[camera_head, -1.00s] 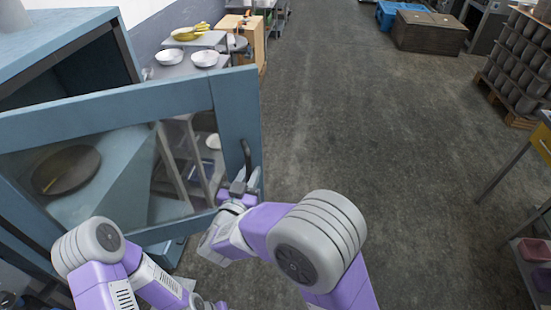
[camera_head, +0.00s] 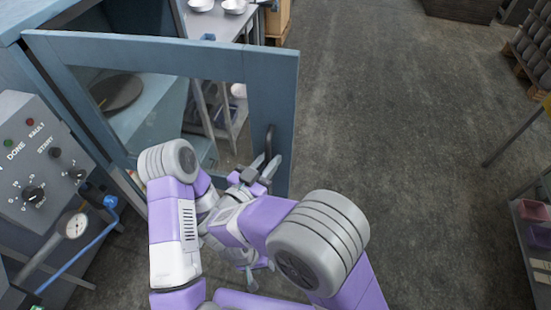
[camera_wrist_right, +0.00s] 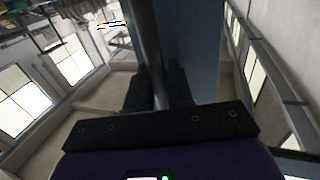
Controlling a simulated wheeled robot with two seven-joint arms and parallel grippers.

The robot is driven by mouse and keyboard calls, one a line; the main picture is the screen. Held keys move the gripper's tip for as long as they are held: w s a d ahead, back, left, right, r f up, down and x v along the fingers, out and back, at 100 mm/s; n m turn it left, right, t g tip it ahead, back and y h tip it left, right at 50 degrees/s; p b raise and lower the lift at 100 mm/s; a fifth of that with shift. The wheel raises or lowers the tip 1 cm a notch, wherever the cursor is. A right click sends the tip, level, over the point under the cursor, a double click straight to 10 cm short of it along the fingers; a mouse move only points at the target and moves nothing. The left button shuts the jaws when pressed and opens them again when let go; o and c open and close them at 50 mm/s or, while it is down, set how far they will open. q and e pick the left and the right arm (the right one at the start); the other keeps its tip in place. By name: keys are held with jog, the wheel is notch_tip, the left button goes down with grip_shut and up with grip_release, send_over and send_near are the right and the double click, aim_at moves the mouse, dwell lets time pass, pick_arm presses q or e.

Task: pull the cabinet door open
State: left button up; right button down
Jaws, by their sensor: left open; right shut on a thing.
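The blue-framed cabinet door (camera_head: 180,57) with a glass pane stands swung out from the blue cabinet (camera_head: 38,14). Its dark vertical handle (camera_head: 270,138) is near the door's right edge. My right gripper (camera_head: 264,168) is shut on the lower part of the handle. In the right wrist view the handle bar (camera_wrist_right: 146,40) runs down between the dark fingers (camera_wrist_right: 158,88). My left gripper (camera_head: 260,269) is open and empty, low in the head view, below the right one and partly hidden by my arms. A dark round pan (camera_head: 118,92) shows through the glass.
A grey control panel (camera_head: 28,150) with knobs, a gauge and a blue-handled valve stands at the left. A table with white bowls (camera_head: 234,6) is behind the door. The floor (camera_head: 400,150) right of the door is open, with shelving at the far right.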

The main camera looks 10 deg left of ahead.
jog(key=shift+r, duration=0.1)
jog(key=c, duration=1.2)
grip_release()
jog(key=shift+s, duration=0.1)
jog(key=shift+o, duration=0.2)
jog(key=shift+a, duration=0.1)
